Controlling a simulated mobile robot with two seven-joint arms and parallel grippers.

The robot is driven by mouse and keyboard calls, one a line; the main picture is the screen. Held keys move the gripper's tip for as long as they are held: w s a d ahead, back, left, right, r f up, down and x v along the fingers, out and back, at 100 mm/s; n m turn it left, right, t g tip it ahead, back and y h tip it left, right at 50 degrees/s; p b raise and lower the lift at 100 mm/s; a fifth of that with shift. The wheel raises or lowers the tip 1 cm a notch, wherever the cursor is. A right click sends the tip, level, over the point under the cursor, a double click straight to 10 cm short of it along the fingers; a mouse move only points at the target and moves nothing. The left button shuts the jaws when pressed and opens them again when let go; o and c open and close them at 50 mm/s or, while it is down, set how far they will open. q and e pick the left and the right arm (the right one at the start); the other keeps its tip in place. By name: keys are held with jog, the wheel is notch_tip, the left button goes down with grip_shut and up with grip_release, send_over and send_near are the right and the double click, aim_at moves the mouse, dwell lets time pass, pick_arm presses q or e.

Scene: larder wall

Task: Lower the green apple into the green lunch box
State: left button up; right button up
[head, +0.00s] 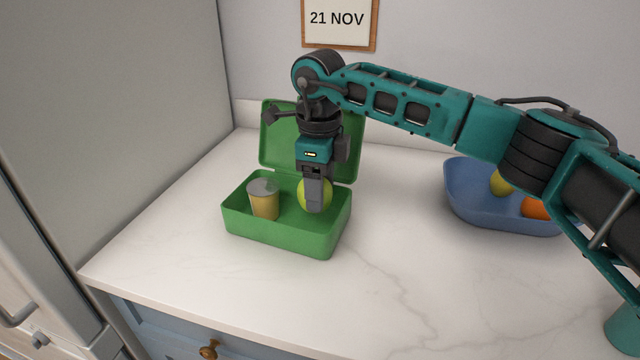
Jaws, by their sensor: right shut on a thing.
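The green lunch box (277,237) stands open on the counter, its lid raised at the back. A yellow cup-like container with a grey top (263,201) stands in its left part. My right gripper (314,205) points straight down over the right part of the box and is shut on the green apple (327,195). The apple is yellow-green and partly hidden behind the finger. It shows at or just below the rim level; I cannot tell whether it touches the box floor. My left gripper is not in view.
A blue bowl (475,209) with a yellow-green fruit (501,184) and an orange (537,208) stands at the right, partly behind my right arm. A grey fridge-like side (120,110) borders the left. The marble counter (400,290) is clear in front.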

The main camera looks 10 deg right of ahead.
jog(key=shift+f, duration=0.3)
jog(key=shift+f+b, duration=0.9)
jog(key=shift+f, duration=0.25)
dwell(0.6)
jog(key=shift+f+b, duration=0.65)
jog(key=shift+f, duration=0.4)
dwell(0.4)
jog(key=o, duration=1.2)
